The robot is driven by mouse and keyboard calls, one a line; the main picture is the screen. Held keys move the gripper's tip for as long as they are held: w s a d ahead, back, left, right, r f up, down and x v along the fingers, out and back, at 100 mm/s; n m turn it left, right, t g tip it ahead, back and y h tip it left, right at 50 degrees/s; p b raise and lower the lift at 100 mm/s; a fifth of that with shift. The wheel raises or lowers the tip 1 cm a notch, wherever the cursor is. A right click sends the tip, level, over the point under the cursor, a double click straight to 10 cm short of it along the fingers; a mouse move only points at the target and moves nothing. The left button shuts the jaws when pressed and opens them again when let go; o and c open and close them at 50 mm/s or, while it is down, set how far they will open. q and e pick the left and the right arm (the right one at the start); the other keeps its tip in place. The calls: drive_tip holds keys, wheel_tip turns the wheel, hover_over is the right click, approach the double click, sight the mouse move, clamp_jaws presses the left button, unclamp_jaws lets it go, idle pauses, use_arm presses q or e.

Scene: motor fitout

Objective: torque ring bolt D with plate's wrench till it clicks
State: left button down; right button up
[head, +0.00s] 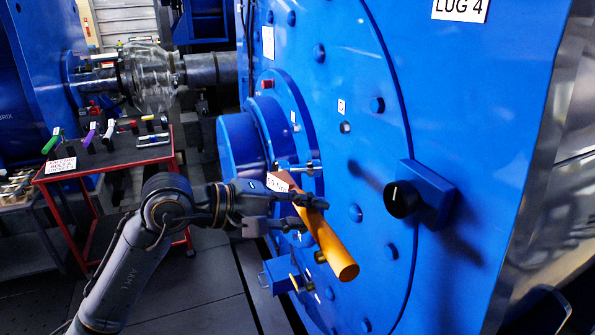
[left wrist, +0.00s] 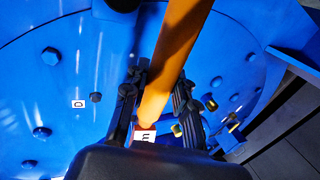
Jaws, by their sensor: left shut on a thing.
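The wrench has a long orange handle (head: 330,245) and a white tag (head: 277,183). My left gripper (head: 308,212) is shut on it, in front of the big blue motor face. The handle also crosses the left wrist view (left wrist: 172,65), between the fingers of my left gripper (left wrist: 158,105). In the head view the label D (head: 341,106) has a grey bolt (head: 345,127) just below it. In the left wrist view that label (left wrist: 78,104) and bolt (left wrist: 96,97) are left of the fingers. The wrench looks apart from that bolt. My right gripper is not in view.
A black knob (head: 402,200) on a blue block sticks out of the motor face, right of the wrench. More bolts, such as one (head: 355,213), ring the face. A red cart (head: 110,168) with several coloured-handled tools stands at left. Some floor (head: 215,305) is clear.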

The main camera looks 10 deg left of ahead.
use_arm(q)
wheel_tip(320, 180, up, 6)
drive_tip(key=a+t, duration=0.1)
drive_tip(key=a, duration=0.1)
drive_tip(key=shift+w+r+n+t+h, duration=0.25)
drive_tip(key=shift+w+n+t+h, duration=0.05)
drive_tip(key=shift+w+h, duration=0.1)
drive_tip(key=r+x, duration=0.1)
drive_tip(key=x, duration=0.6)
drive_tip(key=shift+d+r+b, duration=0.25)
drive_tip(key=shift+d+b, duration=0.15)
drive_tip(key=shift+d, duration=0.05)
drive_tip(key=shift+b, duration=1.2)
idle(1.1)
drive_tip(key=shift+w+d, duration=0.25)
drive_tip(key=shift+d, duration=0.25)
drive_tip(key=shift+w+d, duration=0.3)
drive_tip(key=shift+d, duration=0.15)
idle(0.4)
